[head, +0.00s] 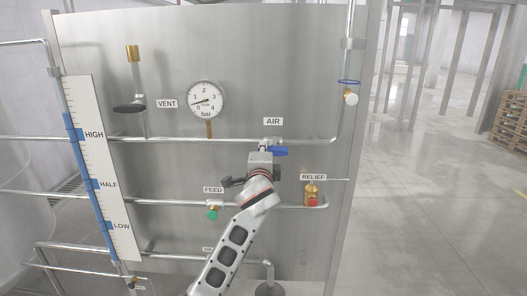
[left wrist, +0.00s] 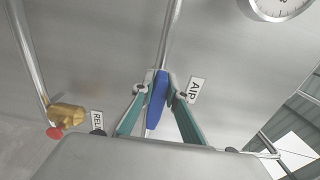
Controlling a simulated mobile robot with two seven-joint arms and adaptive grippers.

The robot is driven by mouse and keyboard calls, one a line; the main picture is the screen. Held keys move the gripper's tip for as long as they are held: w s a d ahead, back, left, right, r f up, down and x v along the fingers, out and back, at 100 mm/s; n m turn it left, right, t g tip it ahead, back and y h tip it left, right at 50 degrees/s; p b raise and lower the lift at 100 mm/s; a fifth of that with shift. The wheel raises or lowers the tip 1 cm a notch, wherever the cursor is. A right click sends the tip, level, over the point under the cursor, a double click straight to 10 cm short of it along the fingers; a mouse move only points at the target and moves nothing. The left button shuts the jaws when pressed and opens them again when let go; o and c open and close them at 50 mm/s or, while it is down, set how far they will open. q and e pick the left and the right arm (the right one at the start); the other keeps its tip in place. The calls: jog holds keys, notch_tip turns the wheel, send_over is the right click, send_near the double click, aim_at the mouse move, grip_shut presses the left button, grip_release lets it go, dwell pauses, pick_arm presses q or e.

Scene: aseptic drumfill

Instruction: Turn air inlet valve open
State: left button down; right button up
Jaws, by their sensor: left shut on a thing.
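The air inlet valve's blue handle (head: 279,151) is under the AIR label (head: 273,121) on the upper horizontal pipe. It points right, roughly along the pipe. My left gripper (head: 264,154) is at this valve, and its own body hides part of the valve in the head view. In the left wrist view the blue handle (left wrist: 157,102) stands between the two fingertips of my left gripper (left wrist: 159,82), which are shut on it. The handle lies nearly in line with the pipe (left wrist: 171,35) there. My right gripper is not in view.
A pressure gauge (head: 206,100) and a black-handled vent valve (head: 130,107) are to the upper left. The green-knobbed feed valve (head: 212,214) and the brass relief valve (head: 311,195) with a red cap are below. The steel panel (head: 255,50) stands close behind the pipes.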

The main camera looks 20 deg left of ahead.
pick_arm(q)
jog(key=shift+f, duration=0.15)
jog(key=c, duration=2)
grip_release()
jog(key=v, duration=1.2)
jog(key=s+d+f+n+g+h, duration=0.15)
jog(key=s+f, duration=0.25)
jog(key=f, duration=0.6)
jog(key=s+f+n+g+h, duration=0.1)
jog(key=s+f+h, duration=0.15)
jog(key=f, duration=0.85)
jog(key=s+f+n+g+h, duration=0.15)
jog(key=s+f, duration=0.25)
jog(key=f, duration=0.6)
jog(key=s+f+n+g, duration=0.1)
jog(key=s+f+n, duration=0.1)
jog(key=s+f, duration=0.3)
jog(key=s+a+f+n+g+h, duration=0.1)
jog(key=s+f+n, duration=0.1)
jog(key=s+f, duration=0.4)
jog(key=s+f+n+g, duration=0.1)
jog(key=s+f+n, duration=0.1)
jog(key=s+f, duration=0.4)
jog(key=shift+s+a+n+h, duration=0.15)
jog(key=shift+s+a, duration=0.05)
jog(key=shift+s, duration=0.85)
jog(key=shift+s+a+n+h, duration=0.1)
jog(key=shift+s+a+n, duration=0.1)
jog(key=shift+s, duration=0.85)
